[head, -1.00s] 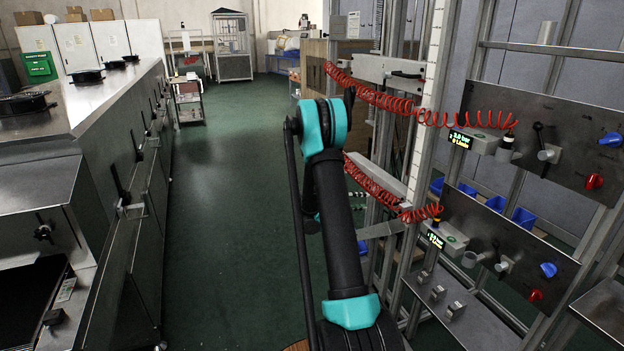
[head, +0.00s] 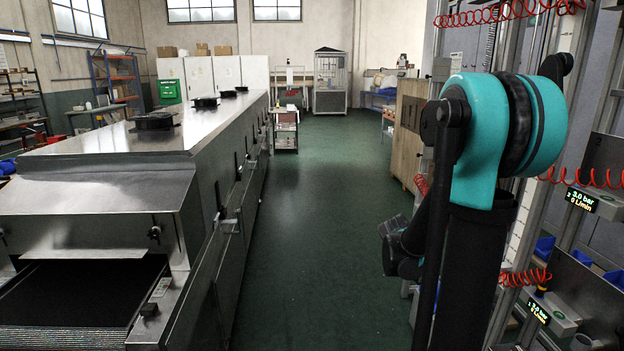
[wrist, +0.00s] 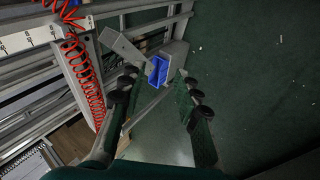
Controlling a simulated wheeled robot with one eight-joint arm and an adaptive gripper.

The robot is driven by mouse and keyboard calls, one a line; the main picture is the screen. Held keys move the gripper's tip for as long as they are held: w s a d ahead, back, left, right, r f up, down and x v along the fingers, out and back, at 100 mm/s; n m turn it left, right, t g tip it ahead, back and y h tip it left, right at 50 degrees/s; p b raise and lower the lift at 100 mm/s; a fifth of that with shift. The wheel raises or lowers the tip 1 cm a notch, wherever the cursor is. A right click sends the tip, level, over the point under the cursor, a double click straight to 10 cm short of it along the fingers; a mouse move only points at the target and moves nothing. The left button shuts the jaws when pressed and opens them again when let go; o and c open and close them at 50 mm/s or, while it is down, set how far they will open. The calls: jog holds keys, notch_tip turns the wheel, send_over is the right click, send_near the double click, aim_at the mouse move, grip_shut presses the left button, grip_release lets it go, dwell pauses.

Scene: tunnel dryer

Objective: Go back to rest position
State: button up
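My gripper (wrist: 157,76) shows in the wrist view with its two dark fingers spread apart and nothing between them. Beyond the fingertips are a blue bin (wrist: 157,71) and grey frame parts, with green floor to the right. In the head view my arm stands folded at the right, its large teal joint high and close to the camera. A dark and teal part of my arm shows low behind the upper link; the gripper's fingers cannot be made out there.
The long metal dryer (head: 150,165) runs along the left. The green aisle floor (head: 310,200) is clear. At the right stand a metal rack with red coiled hoses (head: 510,12) and a pressure display (head: 581,200). A trolley (head: 286,128) and a wooden cabinet (head: 408,130) stand farther back.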

jog(key=s+a+f+y, duration=0.1)
jog(key=s+a+y, duration=0.2)
jog(key=s+a, duration=0.5)
jog(key=s+a+f+t+y, duration=0.1)
jog(key=s+a+f+y, duration=0.1)
jog(key=s+a, duration=0.5)
jog(key=shift+s+a+m+y, duration=0.3)
jog(key=shift+s+a+y, duration=0.05)
jog(key=shift+s+y, duration=0.45)
